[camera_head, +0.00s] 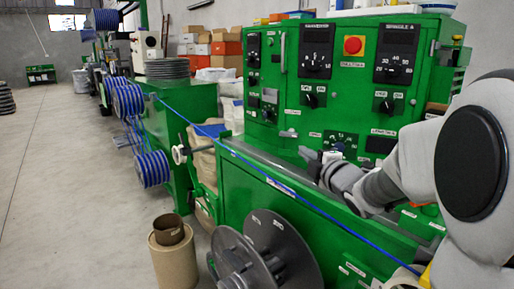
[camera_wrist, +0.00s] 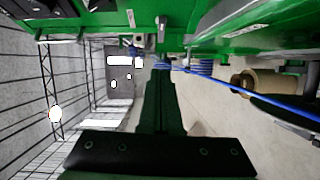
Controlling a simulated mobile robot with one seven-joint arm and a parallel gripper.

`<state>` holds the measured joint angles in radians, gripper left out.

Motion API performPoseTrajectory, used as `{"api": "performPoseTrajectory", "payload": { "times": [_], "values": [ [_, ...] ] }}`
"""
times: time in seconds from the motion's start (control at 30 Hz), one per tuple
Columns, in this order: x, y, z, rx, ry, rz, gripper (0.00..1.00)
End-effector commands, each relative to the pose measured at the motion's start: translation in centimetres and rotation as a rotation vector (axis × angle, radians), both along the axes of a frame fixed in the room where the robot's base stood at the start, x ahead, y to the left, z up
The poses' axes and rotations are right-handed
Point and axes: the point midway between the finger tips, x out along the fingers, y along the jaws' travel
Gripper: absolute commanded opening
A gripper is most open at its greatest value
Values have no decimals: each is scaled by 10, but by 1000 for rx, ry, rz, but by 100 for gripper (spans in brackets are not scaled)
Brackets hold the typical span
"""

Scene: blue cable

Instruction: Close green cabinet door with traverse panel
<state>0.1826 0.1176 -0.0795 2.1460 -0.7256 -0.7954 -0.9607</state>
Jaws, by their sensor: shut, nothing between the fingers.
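The green cabinet (camera_head: 345,75) stands at the right in the head view, its front covered with dials, labels and a red button (camera_head: 354,45). A thin upright handle (camera_head: 283,52) is on its left part. I cannot read which panel is the traverse one, nor tell how far its door stands open. My gripper (camera_head: 308,157) is in front of the cabinet's lower front, below the dials; I cannot tell if it touches. In the wrist view my gripper (camera_wrist: 160,76) is shut and empty, with green machine surface along the top.
A blue cable (camera_head: 290,188) runs slantwise along the green machine bed below my arm. Blue cable spools (camera_head: 128,100) stand at the left. Grey reels (camera_head: 270,255) and a brown cylinder (camera_head: 174,262) are at the front.

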Motion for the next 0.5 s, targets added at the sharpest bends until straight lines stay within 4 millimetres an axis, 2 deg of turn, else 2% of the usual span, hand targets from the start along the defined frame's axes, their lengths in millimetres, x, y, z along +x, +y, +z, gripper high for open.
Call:
{"api": "performPoseTrajectory", "payload": {
  "times": [0.03, 0.27, 0.5],
  "values": [
    [3, 1, -7, -19, -18, 21, 0],
    [13, 8, -9, -56, -59, 64, 0],
    [52, 20, -10, -55, -55, 65, 0]
  ]
}}
